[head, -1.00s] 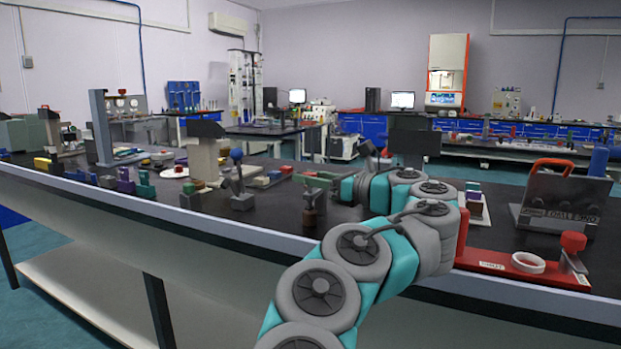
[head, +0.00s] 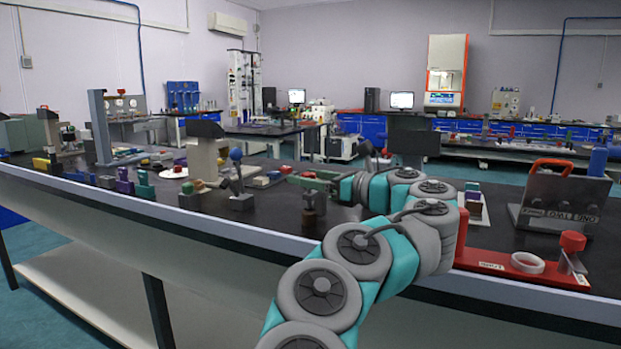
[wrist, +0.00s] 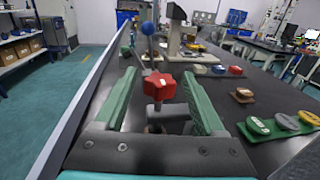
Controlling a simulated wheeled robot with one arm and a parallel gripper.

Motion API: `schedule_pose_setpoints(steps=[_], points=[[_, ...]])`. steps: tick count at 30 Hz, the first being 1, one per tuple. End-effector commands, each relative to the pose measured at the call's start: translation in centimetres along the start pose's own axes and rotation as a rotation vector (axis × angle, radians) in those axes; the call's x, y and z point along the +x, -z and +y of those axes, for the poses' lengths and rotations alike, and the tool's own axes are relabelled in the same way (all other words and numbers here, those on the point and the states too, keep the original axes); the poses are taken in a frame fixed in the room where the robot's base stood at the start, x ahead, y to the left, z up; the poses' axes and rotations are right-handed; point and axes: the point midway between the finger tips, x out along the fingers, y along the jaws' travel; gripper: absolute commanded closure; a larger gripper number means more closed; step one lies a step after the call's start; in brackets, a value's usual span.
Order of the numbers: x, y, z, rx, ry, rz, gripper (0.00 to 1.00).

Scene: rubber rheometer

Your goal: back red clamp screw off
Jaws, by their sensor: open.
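The red star-shaped clamp screw (wrist: 159,86) stands upright on a dark post in the middle of the wrist view. My gripper (wrist: 160,76) is open, with one green finger on each side of the red knob. Gaps show between the knob and both fingers. In the head view my gripper (head: 312,180) is just above a dark brown clamp block (head: 312,203) near the bench's front edge. I cannot make out the red knob there. The lower part of the screw is partly hidden in the wrist view.
A lever with a blue ball (wrist: 147,28) stands beyond the screw. The bench edge (wrist: 92,75) runs along the left. A red tray (head: 490,262) lies on the bench at the right.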

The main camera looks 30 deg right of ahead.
Motion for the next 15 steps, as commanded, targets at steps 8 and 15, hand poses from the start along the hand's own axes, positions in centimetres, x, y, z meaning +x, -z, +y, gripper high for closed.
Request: schedule_pose_setpoints(steps=[8, 15], points=[[0.0, -1.8, 0.0, -0.002, -0.001, 0.000, 0.28], [-0.1, -3.5, 0.2, -0.002, 0.000, 0.000, 0.28]])
